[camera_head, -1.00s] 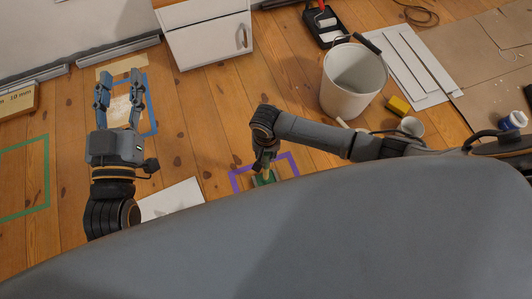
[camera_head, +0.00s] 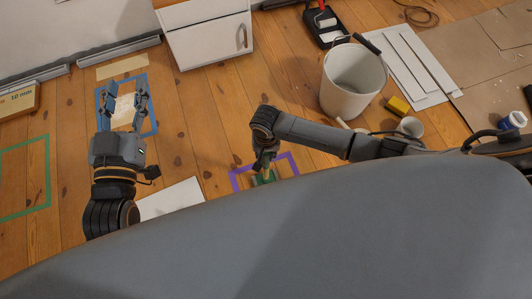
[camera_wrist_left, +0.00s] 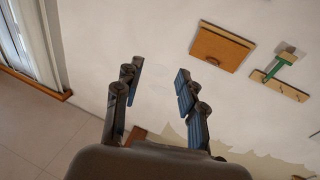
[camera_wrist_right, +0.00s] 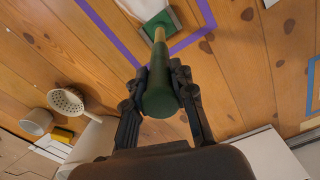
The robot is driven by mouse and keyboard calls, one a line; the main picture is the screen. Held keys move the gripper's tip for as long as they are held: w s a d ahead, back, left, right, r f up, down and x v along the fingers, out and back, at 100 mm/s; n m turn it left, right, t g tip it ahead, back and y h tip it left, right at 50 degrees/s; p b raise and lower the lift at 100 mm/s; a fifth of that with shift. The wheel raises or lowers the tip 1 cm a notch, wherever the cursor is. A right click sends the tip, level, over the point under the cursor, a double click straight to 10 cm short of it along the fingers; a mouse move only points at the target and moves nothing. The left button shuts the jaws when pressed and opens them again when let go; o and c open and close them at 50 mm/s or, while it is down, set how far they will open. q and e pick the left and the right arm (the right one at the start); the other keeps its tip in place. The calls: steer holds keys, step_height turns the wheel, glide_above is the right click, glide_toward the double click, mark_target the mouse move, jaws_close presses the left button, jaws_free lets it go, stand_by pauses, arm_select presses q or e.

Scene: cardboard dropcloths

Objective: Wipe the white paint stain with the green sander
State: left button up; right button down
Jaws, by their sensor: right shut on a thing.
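The green sander's handle (camera_wrist_right: 158,92) is between the fingers of my right gripper (camera_wrist_right: 157,75), which is shut on it. Its wooden shaft runs down to a green head (camera_wrist_right: 161,24) at the floor, inside a purple tape outline (camera_head: 236,181). A whitish patch (camera_wrist_right: 138,7) lies beside the head in the right wrist view; it is cut off by the frame edge. In the head view the head (camera_head: 265,177) is partly hidden by my own body. My left gripper (camera_head: 124,95) is open and empty, above a blue tape outline (camera_head: 152,118) with a pale patch inside.
A white bucket (camera_head: 342,105), a yellow sponge (camera_head: 398,106) and a small cup (camera_head: 411,127) stand to the right. A white cabinet (camera_head: 208,44) is at the back. A white sheet (camera_head: 172,199) lies on the floor between my arms. Green tape (camera_head: 47,172) marks the floor at left.

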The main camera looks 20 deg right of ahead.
arm_select(q)
steer(key=shift+f, duration=0.15)
steer(key=shift+a+f, duration=0.1)
steer(key=shift+f, duration=0.2)
steer(key=shift+s+a+f+g+y, duration=0.1)
steer(key=shift+f+g+y, duration=0.2)
steer(key=shift+f+g, duration=0.35)
steer(key=shift+a+f, duration=0.1)
steer(key=shift+f, duration=0.2)
steer(key=shift+s+a+f+g+y+p, duration=0.15)
steer(key=shift+f+g+p, duration=0.15)
steer(key=shift+f+g, duration=0.3)
steer(key=shift+s+a+f+g+y+p, duration=0.15)
steer(key=shift+f+g+p, duration=0.15)
steer(key=shift+f, duration=0.4)
stand_by(0.3)
steer(key=shift+f, duration=0.1)
stand_by(0.3)
steer(key=shift+s+f+g, duration=0.15)
steer(key=shift+f+g, duration=0.1)
steer(key=shift+s+a+f+g, duration=0.1)
steer(key=shift+s+f+g, duration=0.1)
steer(key=shift+f+g, duration=0.15)
steer(key=shift+s+f, duration=0.1)
steer(key=shift+f, duration=0.15)
